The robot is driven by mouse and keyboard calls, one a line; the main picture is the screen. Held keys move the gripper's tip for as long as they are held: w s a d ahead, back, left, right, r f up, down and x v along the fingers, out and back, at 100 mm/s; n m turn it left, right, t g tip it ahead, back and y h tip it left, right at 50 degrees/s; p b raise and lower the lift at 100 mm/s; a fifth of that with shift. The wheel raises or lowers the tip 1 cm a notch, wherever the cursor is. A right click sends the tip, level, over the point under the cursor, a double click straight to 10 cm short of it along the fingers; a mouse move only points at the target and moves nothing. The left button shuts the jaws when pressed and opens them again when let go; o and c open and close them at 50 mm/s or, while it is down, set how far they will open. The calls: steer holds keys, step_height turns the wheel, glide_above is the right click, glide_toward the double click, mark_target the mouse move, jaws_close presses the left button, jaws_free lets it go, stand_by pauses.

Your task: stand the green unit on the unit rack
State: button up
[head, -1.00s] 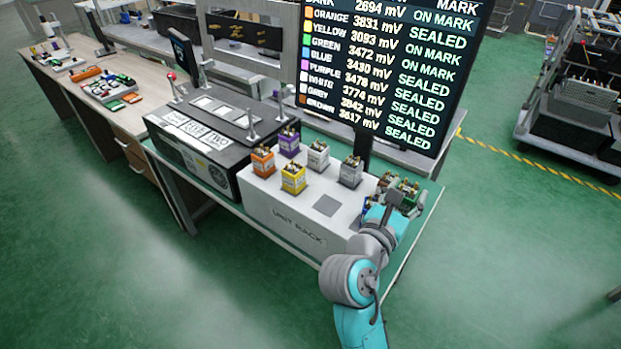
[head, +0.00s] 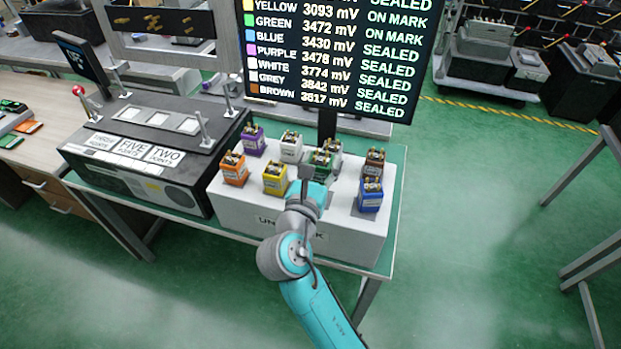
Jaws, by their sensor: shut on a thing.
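The green unit (head: 320,158) is in my gripper (head: 314,174), over the middle of the white unit rack (head: 345,238). My gripper is shut on it and hides its lower part. I cannot tell whether its base touches the rack top. The rack also carries an orange unit (head: 235,170), a purple unit (head: 252,142), a yellow unit (head: 275,181) and a white unit (head: 291,149) left of my gripper. A grey unit (head: 335,147) stands partly hidden behind the green one. A brown unit (head: 374,161) and a blue unit (head: 370,197) stand to the right.
A black tester box (head: 150,160) with upright levers stands left of the rack on the same table. The screen (head: 325,60) rises behind the rack on a dark post. Open green floor (head: 470,230) lies to the right.

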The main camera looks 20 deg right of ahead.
steer(key=shift+f, duration=3.05)
steer(key=shift+f, duration=0.1)
steer(key=o, duration=1.2)
steer(key=shift+f, duration=0.1)
steer(key=shift+o, duration=0.2)
steer(key=shift+s+r, duration=0.1)
steer(key=shift+r, duration=0.1)
steer(key=v, duration=1.2)
